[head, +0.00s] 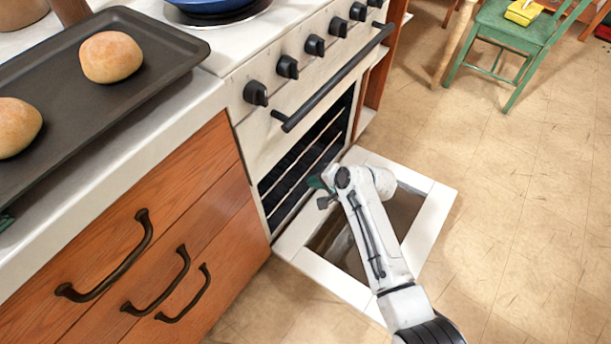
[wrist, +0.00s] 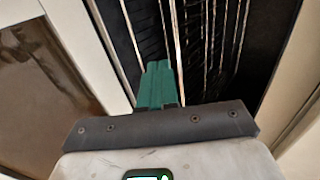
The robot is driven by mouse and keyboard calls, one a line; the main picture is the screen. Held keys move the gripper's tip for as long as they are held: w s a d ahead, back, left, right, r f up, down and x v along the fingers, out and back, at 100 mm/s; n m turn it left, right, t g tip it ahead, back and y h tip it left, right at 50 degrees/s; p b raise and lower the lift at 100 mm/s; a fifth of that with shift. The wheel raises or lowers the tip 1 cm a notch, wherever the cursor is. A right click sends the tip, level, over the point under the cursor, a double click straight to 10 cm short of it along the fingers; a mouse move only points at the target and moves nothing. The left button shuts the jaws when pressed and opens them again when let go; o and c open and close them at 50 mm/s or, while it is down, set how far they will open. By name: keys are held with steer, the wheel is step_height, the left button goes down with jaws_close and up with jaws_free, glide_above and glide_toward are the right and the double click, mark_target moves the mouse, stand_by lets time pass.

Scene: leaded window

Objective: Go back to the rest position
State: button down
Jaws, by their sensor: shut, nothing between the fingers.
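My gripper (head: 318,184) is in front of the oven opening, above the lowered oven door (head: 433,218). My white arm reaches to it from the bottom of the head view. In the wrist view the green fingers of my gripper (wrist: 158,72) are together, with nothing between them. They point toward the dark oven inside with its wire racks (wrist: 205,40). From these views I cannot tell whether the fingertips touch the oven.
The stove (head: 290,110) has black knobs and a bar handle (head: 335,80). A baking tray (head: 95,95) with buns (head: 111,57) rests on the counter at left, above wooden drawers (head: 165,250). A green chair (head: 525,30) stands at the back. The floor (head: 510,250) at right is clear.

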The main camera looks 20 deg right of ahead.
steer(key=v, duration=0.2)
steer(key=shift+s+d+r+p, duration=0.2)
steer(key=shift+s+r+p, duration=0.05)
steer(key=shift+r+p, duration=0.05)
steer(key=s+d+r+n+g+h, duration=0.2)
steer(key=s+d+n, duration=0.15)
steer(key=s, duration=0.85)
steer(key=s+d+r+n+g+h, duration=0.2)
steer(key=s+d+n, duration=0.15)
steer(key=s, duration=0.85)
steer(key=s+d+r+n+g+h, duration=0.2)
steer(key=s+d+r+n, duration=0.15)
steer(key=s, duration=0.75)
step_height(320, 180, up, 18)
steer(key=p, duration=2)
step_height(320, 180, down, 18)
steer(key=b, duration=1.8)
steer(key=shift+w+d+m, duration=0.2)
steer(key=shift+d+m, duration=0.05)
steer(key=shift+m, duration=0.1)
steer(key=shift+r, duration=0.1)
